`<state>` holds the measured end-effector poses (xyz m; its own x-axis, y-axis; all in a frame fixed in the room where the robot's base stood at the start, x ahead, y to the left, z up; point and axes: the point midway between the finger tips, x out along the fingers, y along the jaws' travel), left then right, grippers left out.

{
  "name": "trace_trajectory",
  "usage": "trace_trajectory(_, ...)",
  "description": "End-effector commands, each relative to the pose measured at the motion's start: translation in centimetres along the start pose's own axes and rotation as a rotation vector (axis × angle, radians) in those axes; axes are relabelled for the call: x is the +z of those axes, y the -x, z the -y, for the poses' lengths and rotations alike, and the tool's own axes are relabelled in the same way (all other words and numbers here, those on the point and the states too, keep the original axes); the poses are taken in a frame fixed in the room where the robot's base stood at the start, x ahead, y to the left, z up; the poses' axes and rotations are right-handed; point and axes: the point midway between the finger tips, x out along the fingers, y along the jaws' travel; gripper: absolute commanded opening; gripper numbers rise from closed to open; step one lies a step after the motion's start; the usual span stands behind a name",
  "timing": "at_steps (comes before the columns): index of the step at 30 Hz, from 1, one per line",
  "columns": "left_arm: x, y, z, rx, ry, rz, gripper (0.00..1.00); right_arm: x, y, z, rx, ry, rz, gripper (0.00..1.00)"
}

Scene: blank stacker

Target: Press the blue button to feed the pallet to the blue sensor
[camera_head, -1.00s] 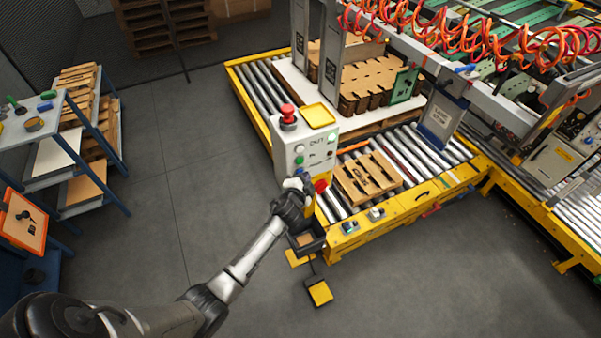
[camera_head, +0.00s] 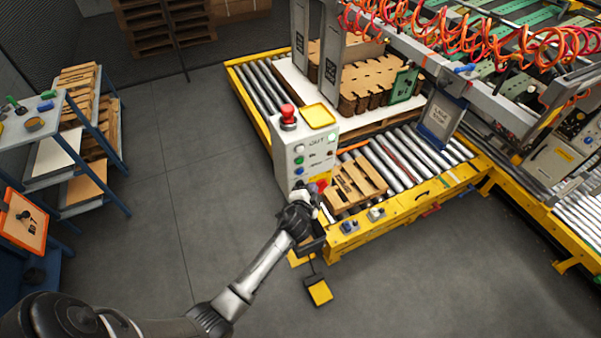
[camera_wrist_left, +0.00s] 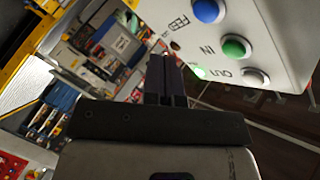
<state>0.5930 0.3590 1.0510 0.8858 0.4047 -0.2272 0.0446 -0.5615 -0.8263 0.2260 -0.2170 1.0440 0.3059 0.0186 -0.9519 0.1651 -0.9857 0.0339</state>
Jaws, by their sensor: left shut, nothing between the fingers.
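The blue button (camera_head: 299,171) is the lowest on the front of the grey control box (camera_head: 283,160); it also shows at the top of the left wrist view (camera_wrist_left: 208,10). My left gripper (camera_head: 319,187) is in front of the box, right of and below the button. Its fingers (camera_wrist_left: 166,62) are shut, empty and apart from the button. The wooden pallet (camera_head: 356,184) lies on the rollers right of the box. A small blue-topped device (camera_head: 348,227), perhaps the blue sensor, sits on the yellow conveyor frame below the pallet. My right gripper is not in view.
A red emergency stop (camera_head: 288,114) and a yellow tray (camera_head: 318,115) are on top of the box. A green button (camera_head: 298,160) is above the blue one. A foot pedal (camera_head: 319,292) stands on the floor. The floor left of the box is clear.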

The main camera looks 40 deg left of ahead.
Motion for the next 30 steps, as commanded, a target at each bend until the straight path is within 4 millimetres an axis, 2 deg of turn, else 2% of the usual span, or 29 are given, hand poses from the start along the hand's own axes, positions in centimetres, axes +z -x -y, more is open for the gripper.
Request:
trace_trajectory(9,-0.77,1.03,-0.71,-0.001,0.000,0.000,0.00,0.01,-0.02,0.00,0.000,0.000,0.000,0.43)
trace_trajectory(30,-0.74,1.02,-0.70,-0.001,0.000,0.000,0.00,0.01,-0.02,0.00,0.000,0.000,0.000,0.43)
